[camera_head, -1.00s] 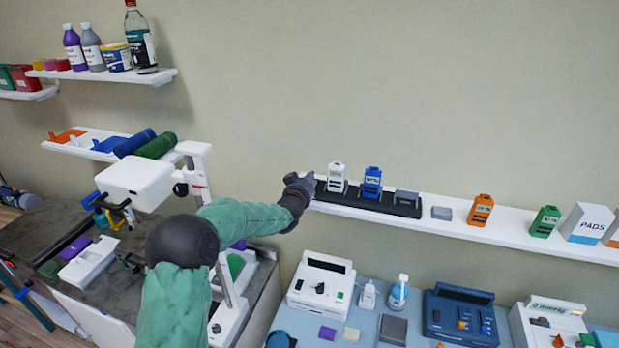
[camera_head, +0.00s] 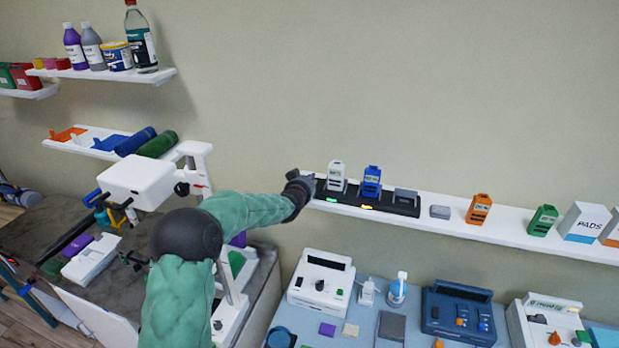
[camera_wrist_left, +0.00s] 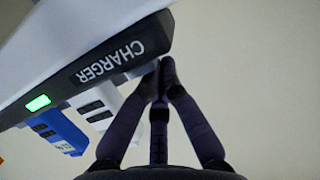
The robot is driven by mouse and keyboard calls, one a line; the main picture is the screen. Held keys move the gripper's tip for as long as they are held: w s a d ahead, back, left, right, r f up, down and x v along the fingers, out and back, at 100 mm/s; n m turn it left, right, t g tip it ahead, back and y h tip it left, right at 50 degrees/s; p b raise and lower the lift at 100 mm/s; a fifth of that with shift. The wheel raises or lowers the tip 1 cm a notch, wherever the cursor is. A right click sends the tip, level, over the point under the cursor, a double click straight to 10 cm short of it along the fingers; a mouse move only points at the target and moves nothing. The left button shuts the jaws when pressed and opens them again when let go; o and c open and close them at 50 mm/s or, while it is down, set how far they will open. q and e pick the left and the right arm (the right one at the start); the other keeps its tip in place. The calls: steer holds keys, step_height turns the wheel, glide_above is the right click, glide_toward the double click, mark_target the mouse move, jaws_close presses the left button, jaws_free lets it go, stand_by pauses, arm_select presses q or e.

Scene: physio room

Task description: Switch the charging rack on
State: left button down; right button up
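The charging rack (camera_head: 408,205) is a long black strip on the white wall shelf, holding a white unit (camera_head: 336,176), a blue unit (camera_head: 371,182) and a grey block (camera_head: 405,196). A green light shows under the white unit and a yellow light under the blue one. In the left wrist view the rack (camera_wrist_left: 75,78) reads "CHARGER" and has a lit green light (camera_wrist_left: 38,103). My left gripper (camera_head: 309,178) is at the rack's left end; in the wrist view its fingertips (camera_wrist_left: 162,68) are together at that end, with nothing seen between them. My right gripper is not in view.
The shelf (camera_head: 455,226) also carries a loose grey block (camera_head: 440,212), an orange unit (camera_head: 479,209), a green unit (camera_head: 544,220) and a pads box (camera_head: 586,223). Below is a blue table (camera_head: 345,312) with several devices. The wall above the shelf is clear.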

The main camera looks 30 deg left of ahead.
arm_select(q)
steer(key=shift+w+a+r, duration=0.1)
steer(key=shift+a+r, duration=0.05)
steer(key=shift+r, duration=0.45)
step_height(320, 180, up, 3)
steer(key=shift+w+r+p, duration=0.1)
steer(key=shift+w+p, duration=0.05)
steer(key=shift+p, duration=0.2)
steer(key=r+b+v, duration=0.1)
steer(key=b+v, duration=0.1)
steer(key=v, duration=0.7)
steer(key=shift+s+b, duration=0.3)
